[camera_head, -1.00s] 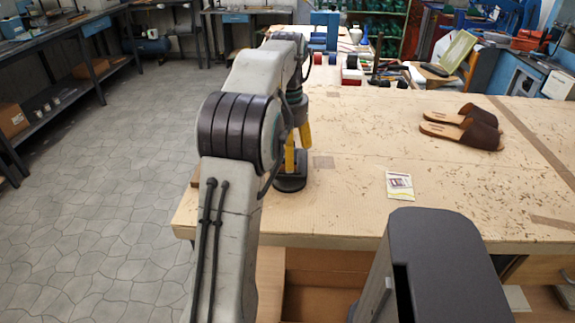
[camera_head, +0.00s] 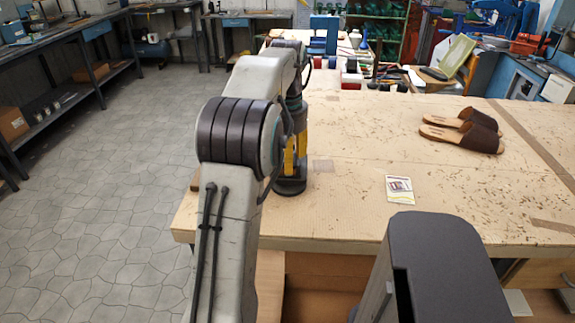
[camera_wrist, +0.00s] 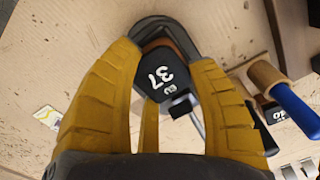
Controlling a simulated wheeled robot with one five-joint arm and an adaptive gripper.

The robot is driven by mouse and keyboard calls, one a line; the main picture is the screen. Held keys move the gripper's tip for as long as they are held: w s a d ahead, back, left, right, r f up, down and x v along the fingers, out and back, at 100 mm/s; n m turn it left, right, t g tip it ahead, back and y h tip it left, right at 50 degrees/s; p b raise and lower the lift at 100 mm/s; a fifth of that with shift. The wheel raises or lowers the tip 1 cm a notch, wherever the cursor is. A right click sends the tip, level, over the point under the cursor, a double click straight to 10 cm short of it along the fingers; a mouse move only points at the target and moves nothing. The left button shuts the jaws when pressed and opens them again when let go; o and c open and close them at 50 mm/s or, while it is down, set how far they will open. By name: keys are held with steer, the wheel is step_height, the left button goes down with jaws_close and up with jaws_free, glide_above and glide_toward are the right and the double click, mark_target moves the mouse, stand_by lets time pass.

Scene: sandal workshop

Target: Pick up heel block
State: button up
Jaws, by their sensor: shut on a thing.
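A dark block marked "37" and "EU" (camera_wrist: 158,72), which looks like the heel block, shows between the yellow fingers of my gripper (camera_wrist: 166,58) in the wrist view. The fingers are shut on it from both sides. A dark rounded rim curves around its far end. In the head view my gripper (camera_head: 292,168) points down at the near left of the workbench (camera_head: 350,215). A dark rounded piece (camera_head: 290,187) shows beneath the fingers, at bench level. The arm and fingers hide most of the held block there.
A brown sandal pair (camera_head: 465,135) lies at the right of the bench. A small card (camera_head: 400,189) lies right of my gripper. In the wrist view, a blue-handled tool (camera_wrist: 293,108) is close at the right. The bench middle is mostly clear.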

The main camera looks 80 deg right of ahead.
steer(key=shift+c, duration=1.2)
steer(key=shift+f, duration=0.1)
